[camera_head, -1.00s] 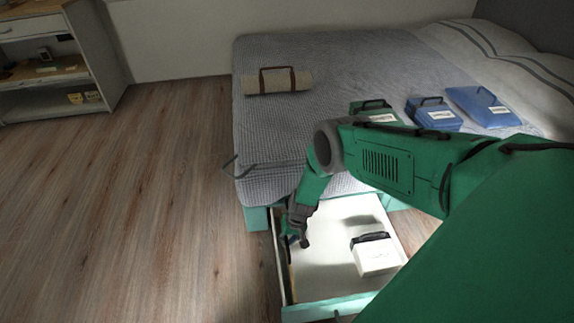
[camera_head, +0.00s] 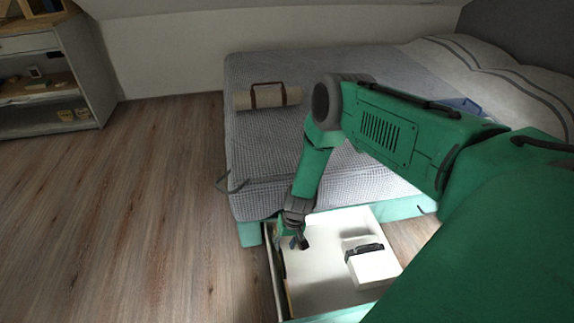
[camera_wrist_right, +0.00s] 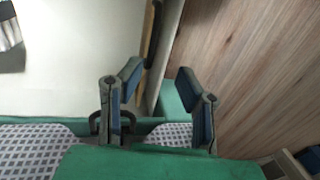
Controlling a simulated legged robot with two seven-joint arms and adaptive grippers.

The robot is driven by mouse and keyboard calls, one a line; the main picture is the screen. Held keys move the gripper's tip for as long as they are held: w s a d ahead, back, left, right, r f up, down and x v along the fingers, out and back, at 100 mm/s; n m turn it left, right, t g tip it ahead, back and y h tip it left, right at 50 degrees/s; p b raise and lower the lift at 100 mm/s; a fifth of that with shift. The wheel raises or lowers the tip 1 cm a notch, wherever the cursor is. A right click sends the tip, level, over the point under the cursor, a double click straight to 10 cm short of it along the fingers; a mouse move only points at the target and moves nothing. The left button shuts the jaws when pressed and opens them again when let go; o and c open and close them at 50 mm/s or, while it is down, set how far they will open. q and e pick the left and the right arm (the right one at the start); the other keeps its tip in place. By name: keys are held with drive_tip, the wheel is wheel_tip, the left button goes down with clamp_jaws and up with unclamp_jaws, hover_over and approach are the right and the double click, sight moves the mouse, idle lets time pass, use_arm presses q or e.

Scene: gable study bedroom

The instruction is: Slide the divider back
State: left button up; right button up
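The pulled-out drawer (camera_head: 330,222) under the bed has a pale floor. A thin brown wooden strip, seemingly the divider (camera_wrist_right: 151,32), stands along its side wall in the right wrist view, with a dark piece on it. In the head view it shows near the left wall (camera_head: 289,291). My right gripper (camera_head: 298,243) points down at the drawer's left side, near the bed end. In the wrist view its blue-padded fingers (camera_wrist_right: 165,92) are apart, with the drawer's side wall and corner seen between them. I cannot tell whether it touches the divider. My left gripper is out of view.
A white box with a dark handle (camera_head: 373,268) stands in the drawer's right part. The bed (camera_head: 262,140) is just behind, with a rolled bundle (camera_head: 268,97) on it. Wooden floor (camera_head: 130,220) is clear at left, and a shelf unit (camera_head: 50,80) stands far left.

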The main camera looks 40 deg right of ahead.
drive_tip(key=r, duration=0.1)
drive_tip(key=d+r, duration=0.1)
drive_tip(key=r, duration=0.1)
drive_tip(key=shift+s+r, duration=0.1)
drive_tip(key=shift+s, duration=0.1)
drive_tip(key=shift+a+r, duration=0.15)
drive_tip(key=shift+a, duration=0.2)
